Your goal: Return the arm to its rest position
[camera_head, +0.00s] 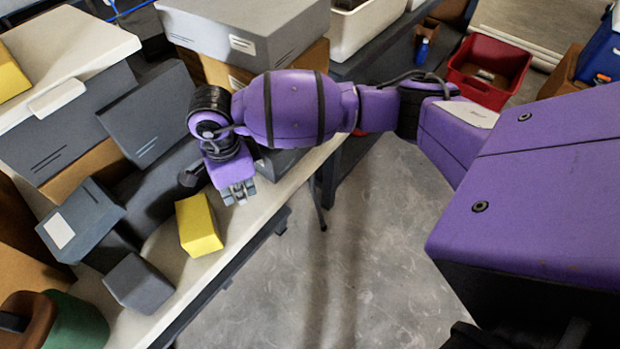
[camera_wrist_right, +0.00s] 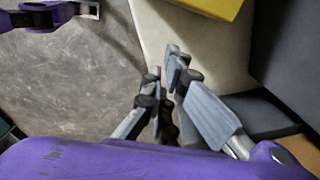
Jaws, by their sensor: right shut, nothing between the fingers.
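My right arm comes in from the right in the head view and reaches over the light-topped bench. Its gripper (camera_head: 238,195) hangs above the bench's front edge, just right of a yellow block (camera_head: 199,225). In the right wrist view the gripper's fingers (camera_wrist_right: 166,68) are close together with nothing between them. The yellow block shows there at the top (camera_wrist_right: 205,6), apart from the fingertips. My left gripper is in neither view.
The bench top (camera_head: 262,205) holds several grey boxes, such as a small one (camera_head: 139,283) and a labelled one (camera_head: 80,222). A larger grey box (camera_head: 245,30) stands behind the arm. A red bin (camera_head: 488,70) sits at the back right. The grey floor (camera_head: 350,250) is open.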

